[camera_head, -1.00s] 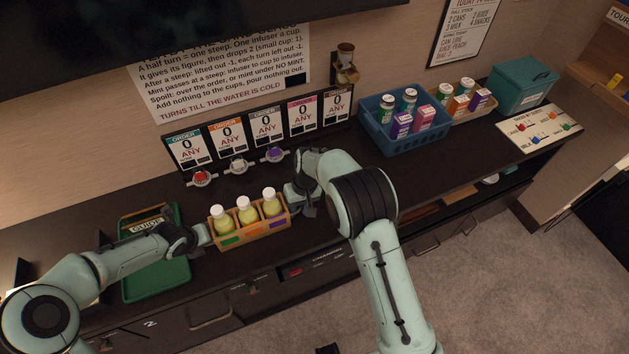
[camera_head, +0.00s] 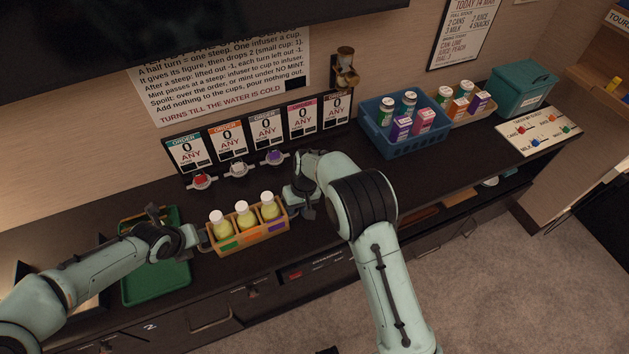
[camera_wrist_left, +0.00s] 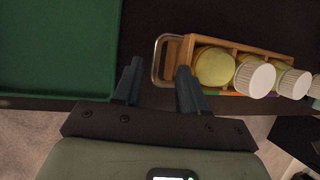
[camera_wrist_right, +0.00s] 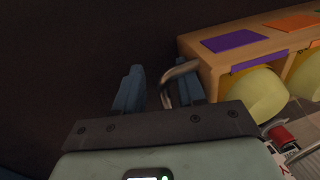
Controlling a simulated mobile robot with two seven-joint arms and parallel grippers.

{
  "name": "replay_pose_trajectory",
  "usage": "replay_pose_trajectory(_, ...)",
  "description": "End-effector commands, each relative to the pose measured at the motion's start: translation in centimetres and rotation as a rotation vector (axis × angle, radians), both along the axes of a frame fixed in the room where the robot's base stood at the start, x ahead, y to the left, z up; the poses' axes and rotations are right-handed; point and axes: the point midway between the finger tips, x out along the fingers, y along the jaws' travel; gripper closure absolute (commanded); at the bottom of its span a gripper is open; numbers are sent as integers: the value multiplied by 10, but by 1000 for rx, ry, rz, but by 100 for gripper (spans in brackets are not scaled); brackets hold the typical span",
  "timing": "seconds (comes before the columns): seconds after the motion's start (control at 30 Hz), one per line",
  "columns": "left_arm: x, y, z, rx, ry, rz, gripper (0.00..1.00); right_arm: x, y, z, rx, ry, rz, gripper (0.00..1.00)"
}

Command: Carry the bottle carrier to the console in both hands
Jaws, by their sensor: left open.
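The bottle carrier (camera_head: 252,240) is a light wooden crate on the dark counter, with several yellow bottles (camera_head: 243,215) with white caps. A metal loop handle stands out from each end. My left gripper (camera_head: 203,240) is at the carrier's left end. In the left wrist view its fingers (camera_wrist_left: 158,66) are apart, with the left handle (camera_wrist_left: 160,58) at the fingertips. My right gripper (camera_head: 302,204) is at the right end. In the right wrist view its fingers (camera_wrist_right: 158,68) are apart, with the right handle (camera_wrist_right: 172,76) between them, nearer one finger. I cannot tell which thing is the console.
A green tray (camera_head: 155,286) lies left of the carrier, partly behind my left arm. Order cards (camera_head: 226,142) and coloured knobs (camera_head: 201,181) are behind. A blue basket (camera_head: 396,148), a teal box (camera_head: 523,88) and a pale panel (camera_head: 540,130) stand to the right. Counter space is clear before the basket.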

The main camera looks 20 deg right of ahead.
Motion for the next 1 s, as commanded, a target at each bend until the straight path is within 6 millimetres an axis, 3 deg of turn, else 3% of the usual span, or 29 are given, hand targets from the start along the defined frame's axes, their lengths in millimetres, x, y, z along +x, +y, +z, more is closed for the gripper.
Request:
replay_pose_trajectory(0.27,-5,3,8,3,4,0,58,1,-2,15,2,-4,0,59)
replay_pose_trajectory(0.7,-5,3,7,3,5,2,58,1,-20,100,1,-4,0,59)
replay_pose_trajectory(1.0,-5,3,7,4,5,3,58,0,-24,118,1,0,0,59)
